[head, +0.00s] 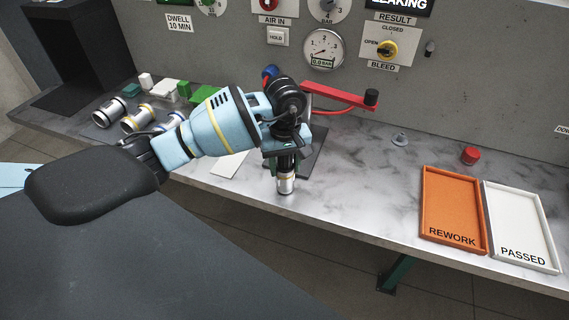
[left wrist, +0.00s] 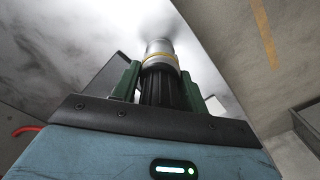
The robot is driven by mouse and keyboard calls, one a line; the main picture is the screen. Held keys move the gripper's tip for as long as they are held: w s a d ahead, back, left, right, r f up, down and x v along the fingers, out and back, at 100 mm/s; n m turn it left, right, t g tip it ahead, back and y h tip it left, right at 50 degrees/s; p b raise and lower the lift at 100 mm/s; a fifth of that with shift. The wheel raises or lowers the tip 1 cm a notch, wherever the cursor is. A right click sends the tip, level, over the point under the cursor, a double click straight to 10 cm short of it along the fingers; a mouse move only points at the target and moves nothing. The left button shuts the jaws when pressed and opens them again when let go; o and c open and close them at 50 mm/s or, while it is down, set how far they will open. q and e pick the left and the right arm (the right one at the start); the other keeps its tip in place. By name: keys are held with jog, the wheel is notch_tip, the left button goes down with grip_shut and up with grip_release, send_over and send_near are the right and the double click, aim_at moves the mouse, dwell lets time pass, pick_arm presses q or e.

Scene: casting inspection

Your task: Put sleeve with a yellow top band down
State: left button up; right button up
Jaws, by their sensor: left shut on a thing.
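The sleeve with a yellow band (head: 286,183) is silver and upright below my left gripper (head: 285,167), over the front part of the marble bench (head: 345,205). My left gripper is shut on it. In the left wrist view the sleeve (left wrist: 159,48) shows between the green fingers (left wrist: 160,85), with its yellow band near them and its silver end pointing away. The sleeve's lower end is at or very near the bench top; I cannot tell whether it touches. My right gripper is not in view.
More silver sleeves (head: 109,113) lie at the left, near white and green blocks (head: 184,89). A red lever arm (head: 335,97) is behind my gripper. An orange REWORK tray (head: 451,236) and a white PASSED tray (head: 523,258) are at the right. Bench between is mostly clear.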

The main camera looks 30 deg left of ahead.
pick_arm(q)
jog(key=shift+f, duration=0.1)
jog(key=o, duration=1.3)
notch_tip(320, 180, up, 12)
jog(key=shift+r, duration=0.1)
